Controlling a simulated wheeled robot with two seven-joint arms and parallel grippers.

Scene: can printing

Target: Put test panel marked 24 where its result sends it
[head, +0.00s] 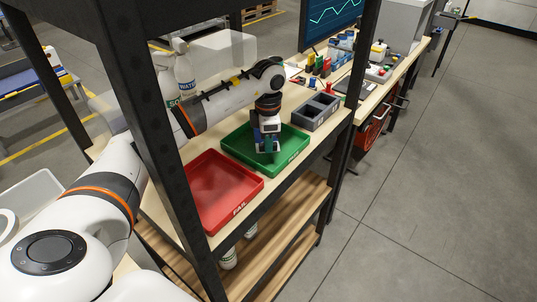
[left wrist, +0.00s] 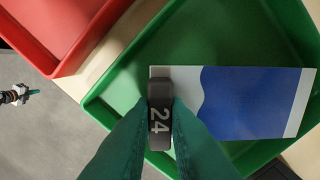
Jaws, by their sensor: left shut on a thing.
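My left gripper (head: 266,150) is over the green tray (head: 236,140). In the left wrist view the gripper (left wrist: 160,122) is shut on the dark tab marked 24 (left wrist: 159,85) at one end of the test panel (left wrist: 250,103). The panel is flat, with a white part, a wavy border, a large blue area and a white far end. It lies across the view of the tray, its far end over the rim. I cannot tell its exact height. The red tray (head: 214,190), with white lettering on its front, is beside the green one. What seems my right gripper (left wrist: 30,92) shows tiny.
A grey compartment box (head: 318,111) stands right of the green tray. Bottles (head: 184,76) stand behind my left arm. A dark rack post (head: 358,75) rises at the bench's front. Several small items and a screen (head: 332,18) are farther back. The floor at right is clear.

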